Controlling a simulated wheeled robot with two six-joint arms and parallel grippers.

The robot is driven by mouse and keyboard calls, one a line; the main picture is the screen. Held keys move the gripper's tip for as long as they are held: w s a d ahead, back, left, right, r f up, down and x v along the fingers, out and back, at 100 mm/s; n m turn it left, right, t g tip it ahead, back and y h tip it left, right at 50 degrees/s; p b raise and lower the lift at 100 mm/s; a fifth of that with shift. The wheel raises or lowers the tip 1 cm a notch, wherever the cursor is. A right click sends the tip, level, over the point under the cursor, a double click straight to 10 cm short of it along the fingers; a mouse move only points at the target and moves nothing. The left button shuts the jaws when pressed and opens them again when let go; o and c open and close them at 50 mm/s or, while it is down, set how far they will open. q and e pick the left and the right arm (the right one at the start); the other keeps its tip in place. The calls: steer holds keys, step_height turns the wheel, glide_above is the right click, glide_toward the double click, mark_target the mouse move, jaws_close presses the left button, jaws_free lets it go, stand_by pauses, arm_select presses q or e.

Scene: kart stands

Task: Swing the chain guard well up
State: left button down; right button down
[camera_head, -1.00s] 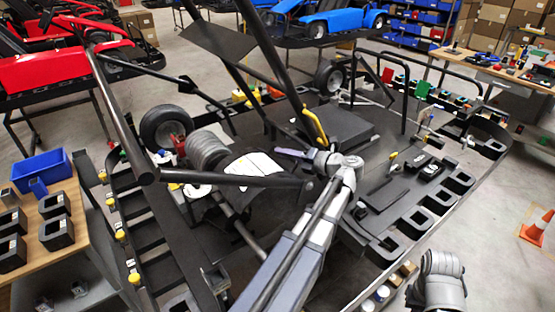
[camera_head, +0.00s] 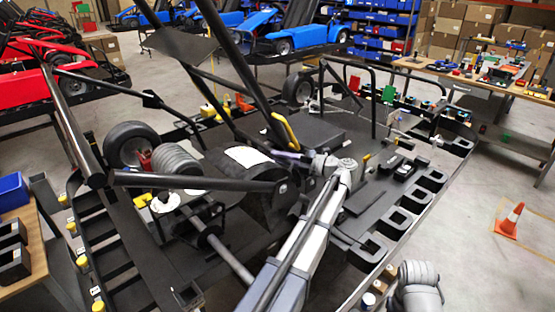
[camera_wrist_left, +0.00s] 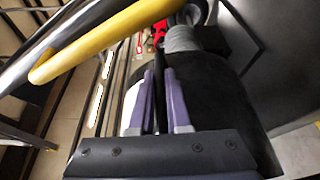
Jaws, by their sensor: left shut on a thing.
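The chain guard (camera_head: 263,198) is a black curved cover with a white label on top, in the middle of the kart in the head view. It is tilted, with its dark side face showing above the axle. My left gripper (camera_head: 289,157) is at its upper edge. In the left wrist view the purple fingers (camera_wrist_left: 160,103) are shut on a thin black edge of the guard (camera_wrist_left: 205,90), whose black surface shows beside them. Part of the guard is hidden behind a black bar in the head view. My right gripper is not in view.
A yellow handle (camera_head: 284,129) stands close to my left gripper and crosses the upper left of the wrist view. The ribbed grey cylinder (camera_head: 175,165) and black wheel (camera_head: 131,145) are left of the guard. An orange cone (camera_head: 510,221) stands on open floor at right.

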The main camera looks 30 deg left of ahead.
arm_select(q)
steer(key=c, duration=0.9)
jaws_free()
steer(key=d, duration=0.7)
steer(key=shift+w+d+r, duration=0.2)
steer(key=shift+w+d, duration=0.15)
steer(key=shift+d, duration=0.05)
